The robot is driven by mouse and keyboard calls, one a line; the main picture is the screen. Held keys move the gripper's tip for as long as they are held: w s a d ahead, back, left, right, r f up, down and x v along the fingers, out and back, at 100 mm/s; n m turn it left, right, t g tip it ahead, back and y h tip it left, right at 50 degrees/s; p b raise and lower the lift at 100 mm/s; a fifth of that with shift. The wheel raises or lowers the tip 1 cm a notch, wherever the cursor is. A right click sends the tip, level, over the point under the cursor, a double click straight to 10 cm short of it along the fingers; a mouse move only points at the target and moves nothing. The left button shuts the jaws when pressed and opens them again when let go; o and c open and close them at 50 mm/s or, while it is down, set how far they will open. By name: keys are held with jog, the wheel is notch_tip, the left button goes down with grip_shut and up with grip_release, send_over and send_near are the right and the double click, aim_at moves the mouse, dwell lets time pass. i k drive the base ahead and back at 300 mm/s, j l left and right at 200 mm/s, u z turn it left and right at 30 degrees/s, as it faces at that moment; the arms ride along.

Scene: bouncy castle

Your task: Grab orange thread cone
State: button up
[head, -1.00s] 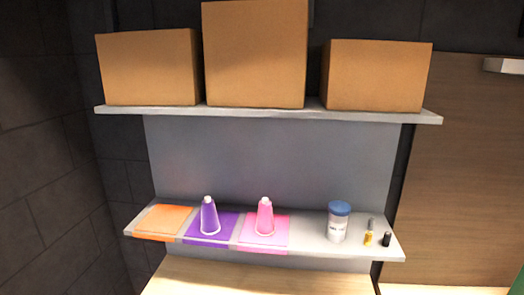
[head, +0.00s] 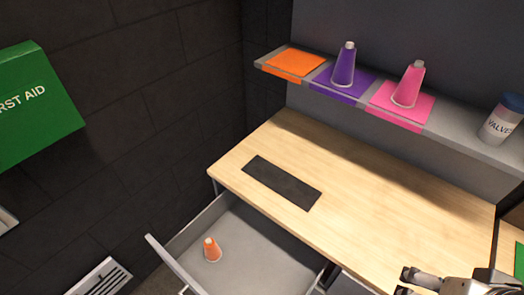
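The orange thread cone (head: 212,249) stands upright inside an open grey drawer (head: 262,240) below the wooden desk, in the lower left part of the head view. My gripper (head: 404,284) shows at the bottom right edge, partly cut off by the frame. Its two dark fingertips are spread apart with nothing seen between them. It is well to the right of the drawer and the orange cone, in front of the desk.
A shelf holds an empty orange mat (head: 295,62), a purple cone (head: 344,65), a pink cone (head: 409,85) and a white jar (head: 501,119). A dark pad (head: 281,182) lies on the otherwise clear desk (head: 370,190). A green first aid box (head: 35,105) hangs on the left wall.

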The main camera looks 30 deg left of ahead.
aim_at(213, 253)
jog(key=u, duration=2.1)
jog(key=i+j+z, duration=0.1)
jog(key=j+z, duration=0.3)
jog(key=j, duration=0.55)
jog(key=i+j+z, duration=0.45)
jog(key=j, duration=0.3)
jog(key=i, duration=0.05)
